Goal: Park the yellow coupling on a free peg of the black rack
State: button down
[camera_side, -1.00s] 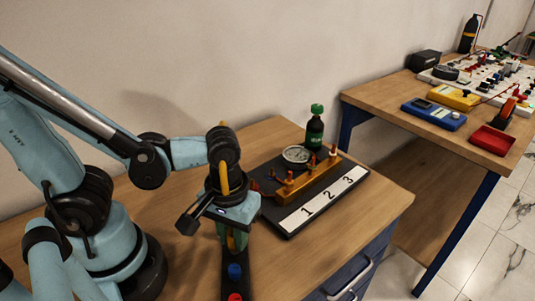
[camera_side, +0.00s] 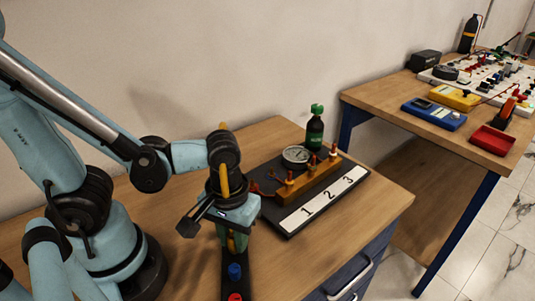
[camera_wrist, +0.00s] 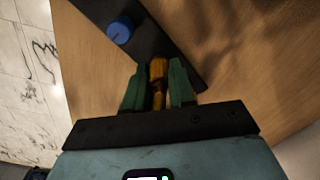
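The yellow coupling (camera_wrist: 157,70) stands between the green fingers of my gripper (camera_wrist: 159,84) in the wrist view, with the fingers close against its sides. My gripper also shows in the side view (camera_side: 237,240), low over the far end of the black rack (camera_side: 236,277), with a little yellow visible between the fingers. The rack is also in the wrist view (camera_wrist: 165,45). Whether the coupling is seated on a peg there is hidden by the fingers. A blue coupling (camera_side: 235,271) and a red one (camera_side: 235,297) sit nearer the camera on the rack; the blue one shows in the wrist view (camera_wrist: 120,30).
Right of my gripper, a black plate with a label strip (camera_side: 333,197) numbered 1, 2, 3 carries an orange manifold (camera_side: 312,181) with several fittings and a round gauge (camera_side: 296,154). A dark green bottle (camera_side: 314,131) stands behind it. The wooden tabletop right of the rack is clear.

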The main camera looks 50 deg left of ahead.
jog(key=c, duration=0.5)
grip_release()
jog(key=shift+c, duration=0.2)
jog(key=shift+r, duration=0.1)
jog(key=shift+r, duration=6)
